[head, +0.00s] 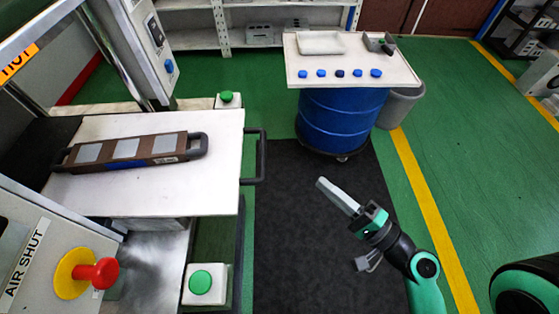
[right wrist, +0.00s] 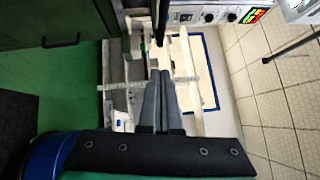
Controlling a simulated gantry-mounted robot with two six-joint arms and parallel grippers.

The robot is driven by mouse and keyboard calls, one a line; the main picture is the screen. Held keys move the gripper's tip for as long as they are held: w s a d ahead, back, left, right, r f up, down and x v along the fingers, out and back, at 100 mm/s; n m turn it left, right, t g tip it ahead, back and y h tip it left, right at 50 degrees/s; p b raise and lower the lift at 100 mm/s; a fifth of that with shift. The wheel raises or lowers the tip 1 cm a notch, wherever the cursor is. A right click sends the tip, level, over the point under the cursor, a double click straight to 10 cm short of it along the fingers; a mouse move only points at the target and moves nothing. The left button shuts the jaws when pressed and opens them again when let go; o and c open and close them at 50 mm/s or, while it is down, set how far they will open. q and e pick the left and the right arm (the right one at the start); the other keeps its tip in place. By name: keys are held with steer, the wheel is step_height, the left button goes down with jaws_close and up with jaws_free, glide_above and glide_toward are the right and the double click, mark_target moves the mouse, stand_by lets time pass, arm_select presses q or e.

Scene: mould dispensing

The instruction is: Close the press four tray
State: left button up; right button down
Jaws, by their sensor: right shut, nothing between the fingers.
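The press tray (head: 215,190) is a white plate that sticks out of the press at the left of the head view. A dark bar handle (head: 262,157) stands on its right edge. A brown mould (head: 130,150) with grey panels and dark end handles lies on the tray. No number shows to tell which press this is. My right gripper (head: 322,184) is shut and empty, right of the tray handle and apart from it, above the dark mat. Its closed fingers also show in the right wrist view (right wrist: 155,85). My left gripper is not in view.
Green push buttons on boxes stand behind (head: 227,97) and in front (head: 201,281) of the tray. A red knob (head: 102,272) sits on the near panel. A blue drum (head: 342,120) bears a white top with blue caps. The dark mat (head: 300,250) is clear.

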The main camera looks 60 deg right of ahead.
steer(key=p, duration=0.4)
glide_toward(265, 146)
steer(key=w+d, duration=0.2)
steer(key=d, duration=0.1)
steer(key=w+a+p, duration=0.2)
steer(key=shift+w+a+r+p, duration=0.1)
steer(key=shift+w+r+p, duration=0.15)
steer(key=shift+p, duration=0.1)
steer(key=shift+w+a+f, duration=0.15)
steer(key=shift+w+f, duration=0.05)
steer(key=shift+w, duration=0.1)
